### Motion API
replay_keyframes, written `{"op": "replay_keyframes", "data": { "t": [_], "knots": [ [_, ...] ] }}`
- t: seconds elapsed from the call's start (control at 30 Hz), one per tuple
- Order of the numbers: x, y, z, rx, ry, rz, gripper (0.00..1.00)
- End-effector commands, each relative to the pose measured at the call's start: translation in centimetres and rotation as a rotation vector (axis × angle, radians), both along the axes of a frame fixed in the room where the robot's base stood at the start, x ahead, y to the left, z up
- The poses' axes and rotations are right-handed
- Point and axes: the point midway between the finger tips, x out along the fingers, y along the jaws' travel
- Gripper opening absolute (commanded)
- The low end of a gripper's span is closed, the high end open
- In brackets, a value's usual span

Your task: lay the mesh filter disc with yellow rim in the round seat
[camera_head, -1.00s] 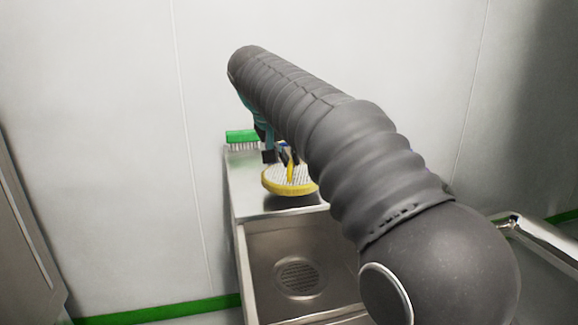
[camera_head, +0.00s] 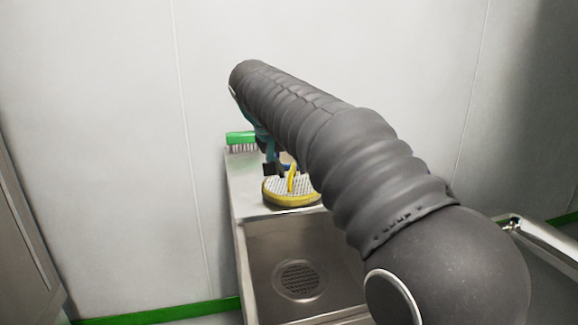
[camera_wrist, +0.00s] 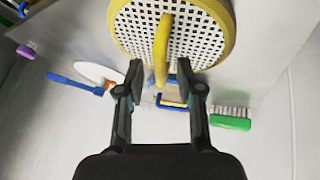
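The mesh filter disc (camera_head: 280,188) has a white perforated face, a yellow rim and an upright yellow handle. In the head view it lies about level at the front of the steel counter, with a dark band under its rim. The round seat is not clearly visible; I cannot tell whether that band is the seat or shadow. The disc (camera_wrist: 135,32) fills the top of the wrist view. My gripper (camera_wrist: 160,75) is open, its fingertips either side of the yellow handle with gaps showing. In the head view my gripper (camera_head: 279,168) is just above the disc, partly hidden by my arm.
A green brush (camera_head: 241,138) lies at the counter's back left; it also shows in the wrist view (camera_wrist: 230,120). A sink basin with a round drain (camera_head: 298,280) is in front of the counter. A blue-handled tool (camera_wrist: 75,82) and a purple item (camera_wrist: 26,51) show in the wrist view.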

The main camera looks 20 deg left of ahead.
Motion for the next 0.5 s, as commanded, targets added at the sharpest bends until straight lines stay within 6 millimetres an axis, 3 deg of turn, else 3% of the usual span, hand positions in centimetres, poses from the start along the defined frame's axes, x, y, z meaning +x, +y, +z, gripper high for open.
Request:
{"op": "replay_keyframes", "data": {
  "t": [0.17,0.5],
  "knots": [
    [-0.6,0.2,1.5,0.001,-0.002,0.001,0.36],
    [-4.0,1.2,7.2,0.002,-0.001,0.002,0.36]
  ]
}}
